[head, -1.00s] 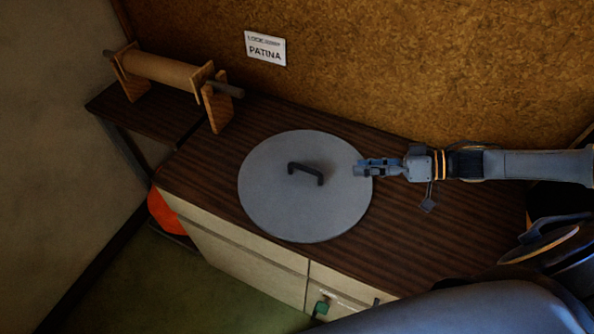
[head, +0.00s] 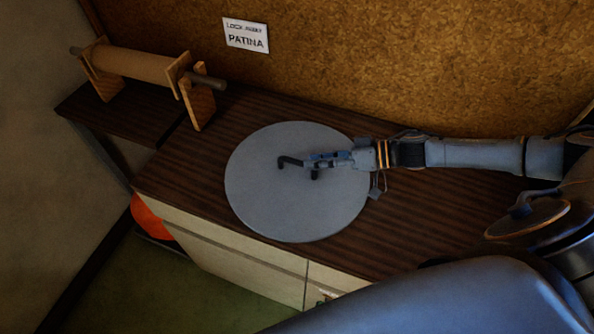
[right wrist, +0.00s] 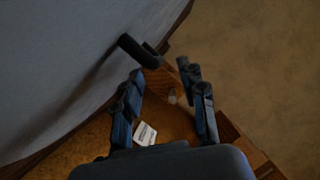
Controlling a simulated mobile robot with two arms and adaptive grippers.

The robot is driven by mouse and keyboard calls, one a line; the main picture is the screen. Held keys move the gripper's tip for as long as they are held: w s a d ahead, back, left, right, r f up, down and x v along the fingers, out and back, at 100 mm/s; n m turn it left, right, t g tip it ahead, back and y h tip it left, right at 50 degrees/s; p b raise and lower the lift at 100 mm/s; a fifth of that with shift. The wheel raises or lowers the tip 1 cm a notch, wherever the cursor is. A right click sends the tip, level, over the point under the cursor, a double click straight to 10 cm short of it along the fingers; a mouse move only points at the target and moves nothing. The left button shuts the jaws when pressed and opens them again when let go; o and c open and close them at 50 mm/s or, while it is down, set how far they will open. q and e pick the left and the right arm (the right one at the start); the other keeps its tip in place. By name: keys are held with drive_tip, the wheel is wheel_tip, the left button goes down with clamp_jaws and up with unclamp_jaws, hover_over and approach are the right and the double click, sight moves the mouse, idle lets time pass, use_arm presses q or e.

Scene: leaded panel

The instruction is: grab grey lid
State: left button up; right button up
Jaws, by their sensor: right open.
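The round grey lid (head: 268,205) lies flat on the dark wood cabinet top in the head view. Its black bar handle (head: 288,161) stands up from its middle and is partly covered by my right gripper (head: 314,160). That gripper reaches in from the right, over the lid, with its fingertips at the handle. In the right wrist view the gripper (right wrist: 162,78) is open and the handle (right wrist: 136,48) sits just ahead of the fingertips, nearer the left finger. The lid (right wrist: 60,70) fills the left side there. I cannot tell whether the fingers touch the handle. My left gripper is not in view.
A wooden roller on stands (head: 140,65) is at the back left of the cabinet (head: 160,175). A brown wall with a PATINA sign (head: 246,35) rises behind. An orange object (head: 150,218) is on the floor at left. The cabinet top right of the lid is clear beneath my arm.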

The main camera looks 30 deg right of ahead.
sight(298, 161)
drive_tip(key=shift+f+p+x, duration=0.2)
drive_tip(key=shift+p+x, duration=0.25)
drive_tip(key=shift+x, duration=2.3)
drive_tip(key=shift+d, duration=0.15)
clamp_jaws()
